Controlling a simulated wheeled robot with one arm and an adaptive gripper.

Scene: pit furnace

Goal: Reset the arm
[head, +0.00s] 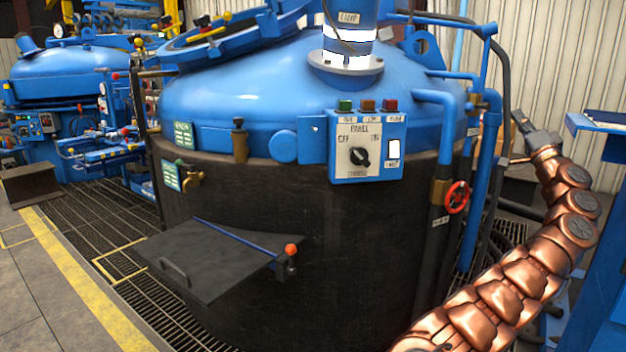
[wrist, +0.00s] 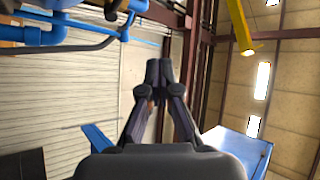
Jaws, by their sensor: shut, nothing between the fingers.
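My copper-coloured arm rises from the bottom of the head view on the right side. My gripper (head: 521,121) is at its end, right of the blue and black furnace (head: 290,240), pointing up and to the left. In the wrist view my gripper (wrist: 158,68) has its dark fingertips together with nothing between them. It points up towards the wall and roof beams, and no object touches it there.
The furnace has a control box (head: 367,145), a red valve wheel (head: 456,197) and blue pipes (head: 470,180) near my arm. A blue frame (head: 598,220) stands close on the right. A black shelf (head: 215,262) juts from the furnace front. The grey floor (head: 40,290) at left is clear.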

